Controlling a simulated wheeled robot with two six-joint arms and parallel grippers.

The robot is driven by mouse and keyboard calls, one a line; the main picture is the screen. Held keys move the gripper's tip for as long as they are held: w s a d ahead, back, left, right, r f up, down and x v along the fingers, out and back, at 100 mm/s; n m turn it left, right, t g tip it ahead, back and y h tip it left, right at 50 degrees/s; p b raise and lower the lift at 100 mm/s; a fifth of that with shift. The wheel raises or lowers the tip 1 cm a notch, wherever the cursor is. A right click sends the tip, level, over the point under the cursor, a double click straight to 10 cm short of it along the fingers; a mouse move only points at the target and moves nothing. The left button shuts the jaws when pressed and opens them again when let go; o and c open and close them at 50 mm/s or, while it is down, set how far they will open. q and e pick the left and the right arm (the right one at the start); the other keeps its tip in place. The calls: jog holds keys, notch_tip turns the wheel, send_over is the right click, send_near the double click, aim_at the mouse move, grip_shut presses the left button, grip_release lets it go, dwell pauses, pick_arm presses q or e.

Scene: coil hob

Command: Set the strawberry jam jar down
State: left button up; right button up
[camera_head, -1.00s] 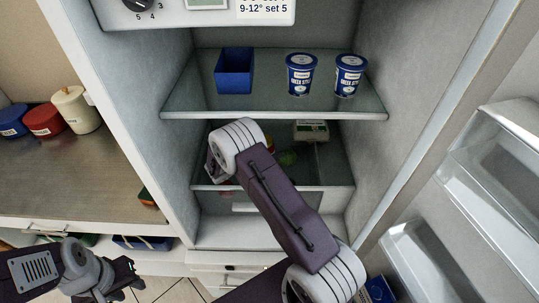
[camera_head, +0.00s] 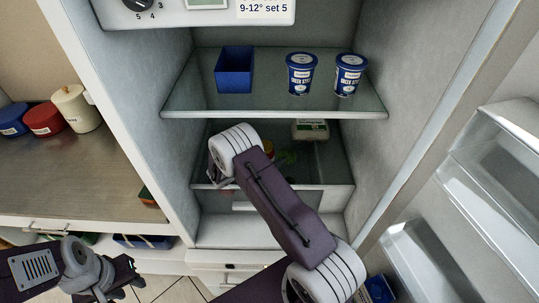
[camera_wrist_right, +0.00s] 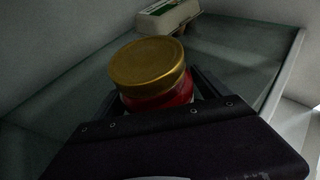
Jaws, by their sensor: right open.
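The strawberry jam jar (camera_wrist_right: 152,72), with a gold lid and red contents, stands upright on the lower glass fridge shelf (camera_wrist_right: 236,58) in the right wrist view. My right gripper (camera_wrist_right: 158,88) is open, with its fingers on either side of the jar; the jar's base is hidden behind the gripper body. In the head view my right arm covers most of this spot, and a small red and yellow patch shows beside it. My left gripper (camera_head: 122,278) is low at the left, away from the fridge; its jaws are unclear.
A pale carton with a green label (camera_head: 310,129) stands at the back of the lower shelf. The upper shelf (camera_head: 200,97) above my arm holds a blue box (camera_head: 234,70) and two blue tubs (camera_head: 301,74). The open door's racks (camera_head: 498,165) are at the right.

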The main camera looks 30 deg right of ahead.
jog(key=b+v, duration=0.1)
jog(key=v, duration=1)
jog(key=shift+r+b, duration=0.15)
jog(key=shift+b, duration=0.15)
jog(key=shift+s+a+r, duration=0.2)
jog(key=shift+a, duration=0.2)
jog(key=s+a+m+g+y, duration=0.1)
jog(key=s+a+m+y, duration=0.2)
jog(key=s+m+y, duration=0.3)
jog(key=s+a+m+g+y, duration=0.2)
jog(key=s+a+m+y, duration=0.2)
jog(key=s+m, duration=1)
jog(key=m+y, duration=0.2)
jog(key=y, duration=0.1)
jog(key=shift+s+r, duration=0.25)
jog(key=shift+s, duration=0.1)
